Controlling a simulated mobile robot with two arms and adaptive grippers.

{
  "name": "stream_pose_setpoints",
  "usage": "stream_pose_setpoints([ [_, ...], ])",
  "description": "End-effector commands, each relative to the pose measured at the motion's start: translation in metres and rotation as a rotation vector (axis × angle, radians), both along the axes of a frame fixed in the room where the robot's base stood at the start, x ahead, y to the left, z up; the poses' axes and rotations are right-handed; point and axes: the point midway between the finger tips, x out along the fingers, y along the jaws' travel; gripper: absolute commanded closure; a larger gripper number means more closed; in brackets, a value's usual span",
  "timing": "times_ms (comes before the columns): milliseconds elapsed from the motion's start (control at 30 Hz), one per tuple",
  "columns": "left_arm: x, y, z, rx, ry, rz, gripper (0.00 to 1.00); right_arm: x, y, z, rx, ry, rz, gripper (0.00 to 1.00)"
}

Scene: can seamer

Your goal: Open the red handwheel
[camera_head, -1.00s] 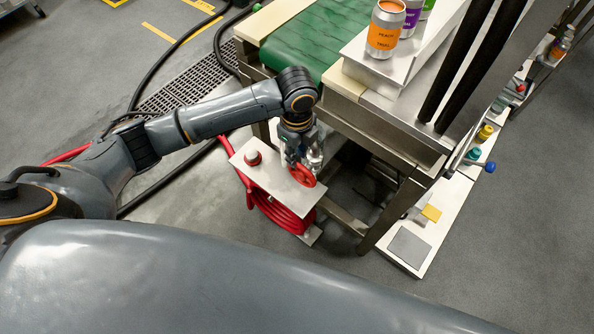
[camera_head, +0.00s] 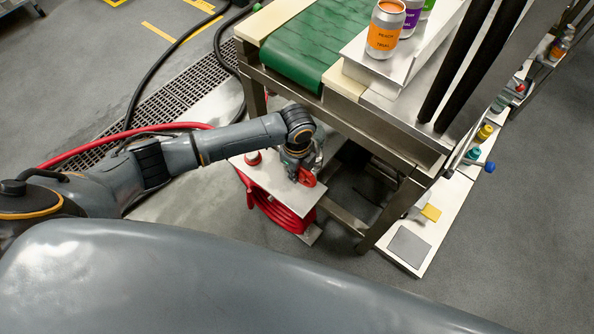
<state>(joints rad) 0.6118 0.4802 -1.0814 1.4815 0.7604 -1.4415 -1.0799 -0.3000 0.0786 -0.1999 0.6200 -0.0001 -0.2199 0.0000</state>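The red handwheel (camera_head: 306,178) shows at the right end of a pale metal bracket plate (camera_head: 268,178), above a coil of red hose. My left gripper (camera_head: 301,172) points down right at the handwheel and covers part of it. Its fingers are small and dark against the wheel, so I cannot tell whether they are open or shut on it. My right gripper is not in view.
A red knob (camera_head: 253,158) stands on the plate's left part, close under my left forearm. The conveyor frame (camera_head: 345,125) with a green belt (camera_head: 310,45) and several cans stands right behind the handwheel. A floor panel with coloured knobs lies at right.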

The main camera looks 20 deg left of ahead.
Motion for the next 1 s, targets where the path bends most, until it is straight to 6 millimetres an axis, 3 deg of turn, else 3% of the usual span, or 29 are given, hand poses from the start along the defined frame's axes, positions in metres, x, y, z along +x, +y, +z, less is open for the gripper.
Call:
stream_pose_setpoints([
  [367,0.0,0.0,0.0,-0.018,0.008,0.002,1.0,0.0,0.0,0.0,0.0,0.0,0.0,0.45],
  [667,-0.001,0.0,-0.004,-0.159,0.06,0.006,1.0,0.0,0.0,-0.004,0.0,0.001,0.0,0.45],
  [1000,-0.001,-0.004,-0.013,-0.432,0.157,0.004,1.0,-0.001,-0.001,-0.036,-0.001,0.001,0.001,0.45],
])
